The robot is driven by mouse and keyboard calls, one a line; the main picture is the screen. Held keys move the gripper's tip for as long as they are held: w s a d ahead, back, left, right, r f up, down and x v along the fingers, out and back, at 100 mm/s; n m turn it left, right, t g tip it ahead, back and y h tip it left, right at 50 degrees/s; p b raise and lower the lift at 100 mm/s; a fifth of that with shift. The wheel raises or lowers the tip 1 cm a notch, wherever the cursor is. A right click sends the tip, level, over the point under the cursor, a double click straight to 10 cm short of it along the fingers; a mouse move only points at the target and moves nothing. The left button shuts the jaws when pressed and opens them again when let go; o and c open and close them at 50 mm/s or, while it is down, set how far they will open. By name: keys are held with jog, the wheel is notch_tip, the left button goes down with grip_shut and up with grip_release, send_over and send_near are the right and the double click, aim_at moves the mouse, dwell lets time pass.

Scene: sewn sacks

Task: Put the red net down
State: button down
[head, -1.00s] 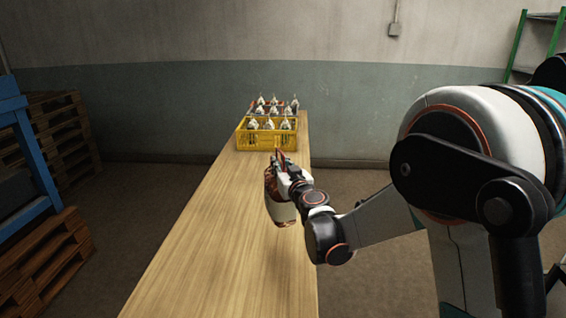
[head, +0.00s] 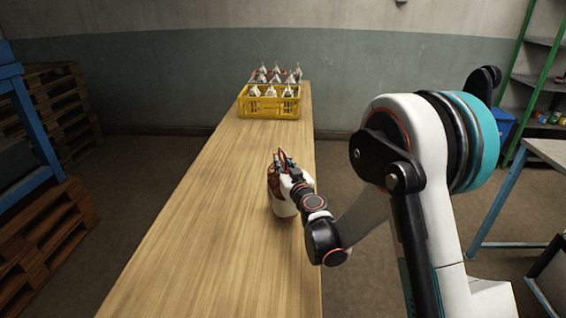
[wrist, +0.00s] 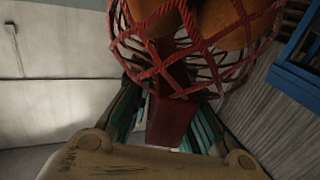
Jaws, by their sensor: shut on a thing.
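The red net (wrist: 205,45) fills the top of the wrist view, a red mesh around brownish-orange contents. My gripper (head: 284,160) is shut on the top of the net. In the wrist view the fingers of my gripper (wrist: 168,125) close around a dark red strip of it. I cannot tell whether the net's underside touches the table. Part of the net is hidden behind my gripper.
The long wooden table (head: 200,220) is bare in front and to the left. A yellow crate (head: 268,106) with several white-topped things stands at its far end. A blue rack (head: 25,130) and wooden pallets (head: 45,240) stand to the left, a green shelf (head: 530,80) to the right.

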jog(key=shift+f+b, duration=0.45)
jog(key=shift+f, duration=1.2)
jog(key=c, duration=1.5)
grip_release()
jog(key=shift+c, duration=0.2)
